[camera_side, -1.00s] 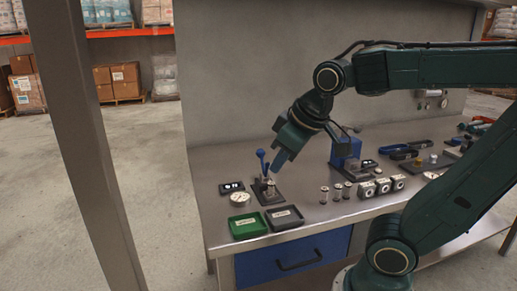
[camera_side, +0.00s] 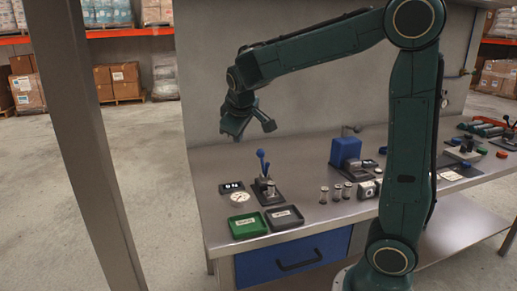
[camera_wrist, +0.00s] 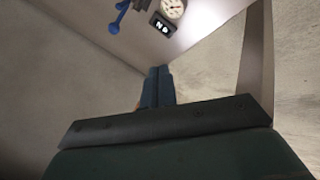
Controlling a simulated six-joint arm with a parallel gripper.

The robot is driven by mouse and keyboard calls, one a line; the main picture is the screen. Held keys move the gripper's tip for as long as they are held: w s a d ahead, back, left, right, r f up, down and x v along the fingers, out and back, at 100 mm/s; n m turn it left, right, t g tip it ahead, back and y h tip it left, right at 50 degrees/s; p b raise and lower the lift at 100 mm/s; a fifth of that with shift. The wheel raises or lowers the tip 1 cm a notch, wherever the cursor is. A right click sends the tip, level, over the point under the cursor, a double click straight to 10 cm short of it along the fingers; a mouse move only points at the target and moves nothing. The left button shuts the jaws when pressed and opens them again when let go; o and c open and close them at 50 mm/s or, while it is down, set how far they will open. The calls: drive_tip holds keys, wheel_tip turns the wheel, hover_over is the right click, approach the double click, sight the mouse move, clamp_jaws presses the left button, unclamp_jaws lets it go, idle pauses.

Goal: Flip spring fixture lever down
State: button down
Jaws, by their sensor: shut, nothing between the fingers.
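The spring fixture (camera_side: 270,193) stands on a dark base plate near the left end of the steel bench. Its blue lever (camera_side: 262,160) stands up, close to upright. In the wrist view the blue lever (camera_wrist: 121,9) shows at the top edge, partly cut off. My gripper (camera_wrist: 157,72) has its blue fingers together with nothing between them. In the side view my gripper (camera_side: 232,127) is up in the air, above and left of the lever and clear of it. Its fingertips are hard to make out there.
A round dial (camera_side: 240,198) and a small black display (camera_side: 231,187) sit left of the fixture. A green tray (camera_side: 247,233) and a dark tray (camera_side: 284,227) lie in front. A blue block (camera_side: 345,151) and several small metal cylinders stand to the right. The air around my gripper is clear.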

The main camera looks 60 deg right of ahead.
drive_tip(key=w+d+f+n+g+h, duration=0.3)
drive_tip(key=w+d+f+g+h, duration=0.2)
drive_tip(key=w+d+f, duration=0.7)
drive_tip(key=shift+d+f+n+h, duration=0.3)
drive_tip(key=shift+d+f+h, duration=0.9)
drive_tip(key=shift+f, duration=0.45)
drive_tip(key=shift+a, duration=0.1)
drive_tip(key=s+d+f, duration=0.2)
drive_tip(key=s+d, duration=0.1)
drive_tip(key=d, duration=0.5)
drive_tip(key=shift+s+d, duration=0.2)
drive_tip(key=shift+s, duration=0.2)
